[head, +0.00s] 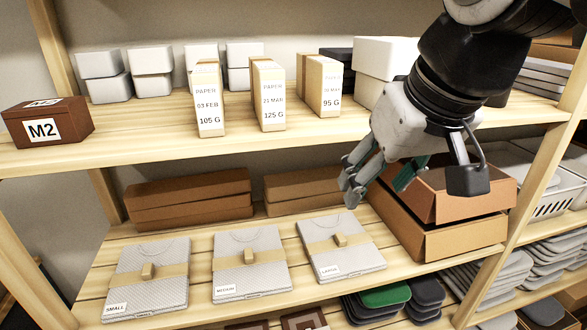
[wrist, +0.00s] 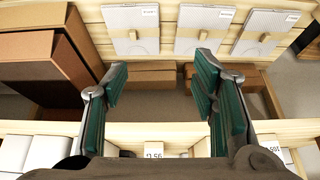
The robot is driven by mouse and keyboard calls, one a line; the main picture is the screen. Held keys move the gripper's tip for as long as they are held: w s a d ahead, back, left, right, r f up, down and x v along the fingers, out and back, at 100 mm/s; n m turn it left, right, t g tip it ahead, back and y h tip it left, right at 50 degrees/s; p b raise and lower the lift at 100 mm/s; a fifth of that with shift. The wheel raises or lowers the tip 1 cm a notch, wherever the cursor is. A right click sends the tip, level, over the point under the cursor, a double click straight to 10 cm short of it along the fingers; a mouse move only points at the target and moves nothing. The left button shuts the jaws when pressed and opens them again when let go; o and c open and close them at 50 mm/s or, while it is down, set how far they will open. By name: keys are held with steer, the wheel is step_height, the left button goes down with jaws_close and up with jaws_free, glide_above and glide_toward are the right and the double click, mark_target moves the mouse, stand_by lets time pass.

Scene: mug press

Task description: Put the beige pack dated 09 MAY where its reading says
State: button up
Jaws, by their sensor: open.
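Three beige paper packs stand upright in a row on the upper shelf. The left one (head: 208,95) reads 03 FEB, 105 G. The middle one (head: 268,92) reads a MAR date, 125 G. The right one (head: 324,85) reads 95 G; its date is too small to read surely. My gripper (head: 372,180) is open and empty, right of and below the packs, in front of the shelves. In the wrist view the gripper (wrist: 160,95) has its fingers apart, and part of the 95 G label (wrist: 153,151) shows upside down at the bottom.
Grey folded packs marked SMALL (head: 147,275), MEDIUM (head: 250,262) and LARGE (head: 341,248) lie on the lower shelf. Brown boxes (head: 450,235) stand right of them. A brown M2 box (head: 45,122) is at upper left. White boxes (head: 383,60) stand right of the beige packs.

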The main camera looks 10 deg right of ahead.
steer(key=s+f, duration=0.4)
steer(key=f, duration=0.2)
steer(key=shift+s, duration=0.35)
steer(key=shift+a, duration=0.1)
stand_by(0.7)
